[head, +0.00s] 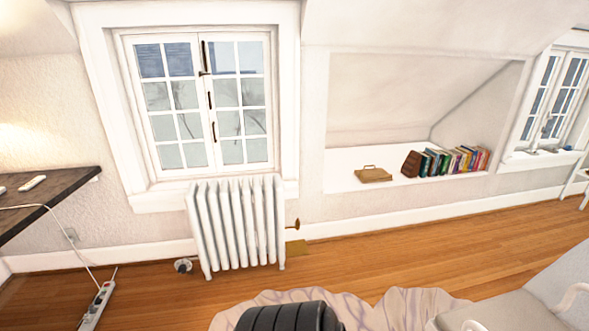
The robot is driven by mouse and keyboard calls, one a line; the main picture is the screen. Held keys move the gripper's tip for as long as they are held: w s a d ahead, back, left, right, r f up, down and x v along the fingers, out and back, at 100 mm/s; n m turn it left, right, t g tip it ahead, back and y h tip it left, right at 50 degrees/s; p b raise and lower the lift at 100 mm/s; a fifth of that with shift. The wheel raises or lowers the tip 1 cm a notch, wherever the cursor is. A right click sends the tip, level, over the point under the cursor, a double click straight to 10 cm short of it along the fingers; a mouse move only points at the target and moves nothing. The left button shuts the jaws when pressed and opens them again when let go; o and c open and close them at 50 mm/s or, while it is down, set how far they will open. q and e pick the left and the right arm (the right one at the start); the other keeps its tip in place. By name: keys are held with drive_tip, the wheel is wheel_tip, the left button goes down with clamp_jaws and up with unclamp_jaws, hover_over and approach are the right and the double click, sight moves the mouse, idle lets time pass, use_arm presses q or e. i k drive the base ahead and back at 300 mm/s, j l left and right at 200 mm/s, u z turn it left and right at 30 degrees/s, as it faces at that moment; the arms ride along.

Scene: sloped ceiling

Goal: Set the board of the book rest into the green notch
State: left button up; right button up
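A flat light-brown wooden piece (374,175) lies on the white ledge (345,184) of the wall recess. A thin raised part shows at its back edge; it may be the book rest, but it is too small to tell its board from its base. I cannot make out a green notch. A dark brown wedge-shaped block (411,164) stands to its right, against the left end of a row of books (455,161). Neither of my grippers is in view.
A white radiator (238,225) stands under the window. A dark shelf (45,195) with a cable is at left, and a power strip (97,306) is on the floor. A crumpled pale cloth (400,308) and a grey chair (510,308) are in front. Wooden floor is clear before the ledge.

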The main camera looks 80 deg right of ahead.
sight(369, 174)
drive_tip(key=z, duration=3.45)
drive_tip(key=i+u, duration=0.3)
drive_tip(key=i, duration=1)
drive_tip(key=i+j, duration=0.15)
drive_tip(key=i, duration=0.55)
drive_tip(key=i+l+z, duration=0.25)
drive_tip(key=i+z, duration=0.15)
drive_tip(key=i+l+z, duration=0.1)
drive_tip(key=i+z, duration=0.3)
drive_tip(key=i, duration=0.25)
drive_tip(key=i+j+z, duration=0.1)
drive_tip(key=i+z, duration=0.25)
drive_tip(key=i, duration=0.2)
